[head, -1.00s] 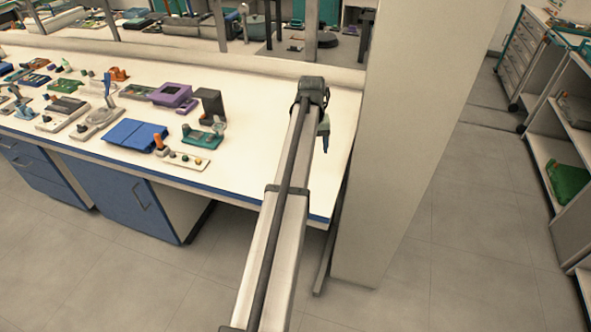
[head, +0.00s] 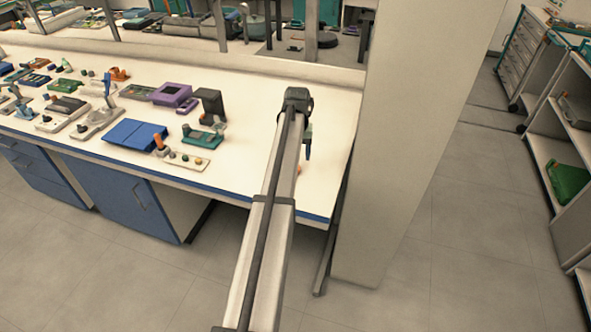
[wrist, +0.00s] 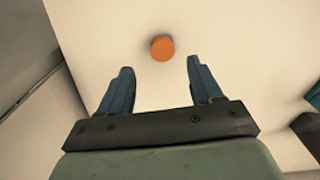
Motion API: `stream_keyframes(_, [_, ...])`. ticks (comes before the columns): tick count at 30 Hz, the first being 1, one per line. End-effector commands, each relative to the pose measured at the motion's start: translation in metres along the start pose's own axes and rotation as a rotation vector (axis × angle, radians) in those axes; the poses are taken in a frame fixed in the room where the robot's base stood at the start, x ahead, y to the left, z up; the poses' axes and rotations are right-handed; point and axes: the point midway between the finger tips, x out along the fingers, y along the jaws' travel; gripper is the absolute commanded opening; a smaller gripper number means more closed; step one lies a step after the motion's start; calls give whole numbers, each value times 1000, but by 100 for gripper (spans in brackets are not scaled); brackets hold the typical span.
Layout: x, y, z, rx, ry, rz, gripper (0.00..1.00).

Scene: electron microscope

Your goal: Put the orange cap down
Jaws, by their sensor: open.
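The orange cap (wrist: 162,48) is a small round disc on the white bench top in the wrist view. It appears just beyond my gripper's fingertips (wrist: 160,66), centred between them and not gripped. The two blue fingers are spread apart and empty. In the head view my gripper (head: 308,150) points down over the right end of the bench, mostly hidden behind my arm. A small orange spot at the arm's edge there looks like the cap (head: 299,168).
The white bench (head: 335,150) is clear around my gripper. To the left stand a teal device (head: 202,137), a plate with coloured knobs (head: 190,160), a blue case (head: 132,135) and a purple box (head: 170,94). A pillar (head: 400,150) rises at the right.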

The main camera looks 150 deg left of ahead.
Motion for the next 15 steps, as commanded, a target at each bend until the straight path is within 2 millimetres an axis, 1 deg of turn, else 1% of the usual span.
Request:
stream_keyframes(5, [10, -1, 3, 0, -1, 0, 65])
stream_keyframes(10, [30, -3, 9, 0, -1, -3, 65])
stream_keyframes(12, [40, -3, 8, 0, -2, -3, 65])
stream_keyframes(15, [49, -3, 8, 0, -1, -3, 65])
